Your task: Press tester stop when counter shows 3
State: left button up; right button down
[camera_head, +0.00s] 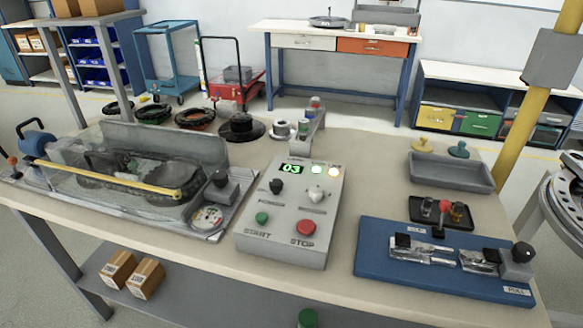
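The grey tester control box (287,248) stands on the workbench in the middle of the view. Its counter (292,169) shows 03 in green digits. Two lamps beside the counter look lit, one greenish (316,170) and one yellowish (334,172). The red STOP button (305,227) is at the lower right of the panel and the green START button (262,217) at the lower left. A black knob (276,186) and a light-coloured knob (316,194) sit above them. Neither of my grippers is in view, and nothing covers the buttons.
A covered machine with a yellow bar (118,178) stands left of the box. A blue fixture board (440,268) and a grey tray (451,171) lie to the right. A yellow post (520,130) rises at the right. A green-topped object (308,318) shows at the bottom edge.

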aim_at(305, 227)
jog(key=i+j+z, duration=0.15)
jog(key=j+z, duration=0.15)
jog(key=j, duration=0.8)
jog(key=j+z, duration=0.35)
jog(key=j, duration=0.75)
